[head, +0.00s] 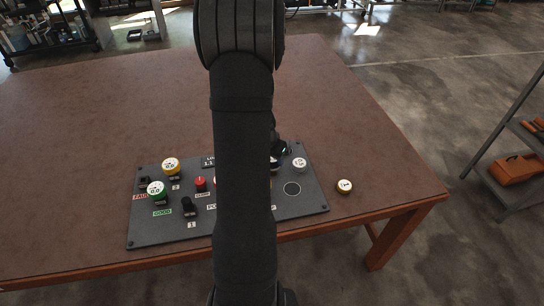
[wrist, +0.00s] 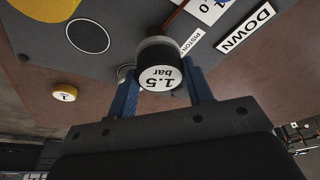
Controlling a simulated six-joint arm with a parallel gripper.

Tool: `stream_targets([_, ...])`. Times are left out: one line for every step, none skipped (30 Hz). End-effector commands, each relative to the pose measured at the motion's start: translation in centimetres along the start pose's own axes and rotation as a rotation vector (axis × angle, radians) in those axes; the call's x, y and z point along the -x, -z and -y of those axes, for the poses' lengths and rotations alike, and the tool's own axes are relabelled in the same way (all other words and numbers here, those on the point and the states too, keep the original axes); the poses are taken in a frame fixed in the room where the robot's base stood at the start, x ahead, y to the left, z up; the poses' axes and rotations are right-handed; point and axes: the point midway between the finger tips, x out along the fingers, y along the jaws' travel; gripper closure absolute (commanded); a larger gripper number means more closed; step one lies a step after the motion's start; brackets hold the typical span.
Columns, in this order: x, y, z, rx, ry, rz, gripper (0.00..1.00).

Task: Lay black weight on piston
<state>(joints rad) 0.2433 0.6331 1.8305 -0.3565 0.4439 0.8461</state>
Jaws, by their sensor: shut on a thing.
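The black weight (wrist: 158,58) has a white face reading "1.5 bar". My gripper (wrist: 162,85) is shut on it, with a blue finger on either side. The weight is over the dark panel beside the "PISTON" label (wrist: 191,41). The piston cannot be made out; I cannot tell whether the weight touches anything below. In the head view my arm hides most of the gripper and the panel's middle.
The panel (head: 140,232) lies on a brown table (head: 120,100).

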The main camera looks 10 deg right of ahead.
Motion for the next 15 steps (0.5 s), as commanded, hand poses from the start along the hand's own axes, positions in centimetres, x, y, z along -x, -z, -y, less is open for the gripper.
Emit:
stream_targets([0.01, 0.05, 0.02, 0.0, 0.001, -0.001, 0.91])
stream_targets([-0.04, 0.03, 0.01, 0.0, 0.001, -0.001, 0.91])
stream_targets([-0.15, -0.01, 0.01, 0.0, 0.0, -0.001, 0.91])
stream_targets([-0.24, -0.03, 0.01, 0.0, 0.001, -0.001, 0.91])
stream_targets([-0.3, -0.08, 0.0, 0.0, 0.0, 0.0, 0.52])
stream_targets([-0.26, -0.06, 0.0, 0.0, 0.0, -0.001, 0.44])
stream_targets([-0.26, -0.07, 0.0, 0.0, 0.0, 0.0, 0.38])
stream_targets([-0.26, -0.07, 0.0, 0.0, 0.0, 0.0, 0.32])
stream_targets([-0.26, -0.07, -0.01, 0.0, 0.0, 0.0, 0.32])
stream_targets([-0.26, -0.07, -0.01, 0.0, 0.0, 0.0, 0.32])
stream_targets([-0.26, -0.07, -0.01, 0.0, 0.0, 0.0, 0.32])
stream_targets([-0.26, -0.07, -0.01, 0.0, 0.0, 0.0, 0.32])
stream_targets([-0.26, -0.07, -0.01, 0.0, 0.0, 0.0, 0.32])
stream_targets([-0.26, -0.07, -0.01, 0.0, 0.0, 0.0, 0.32])
stream_targets([-0.25, -0.07, -0.01, 0.0, 0.0, 0.0, 0.32])
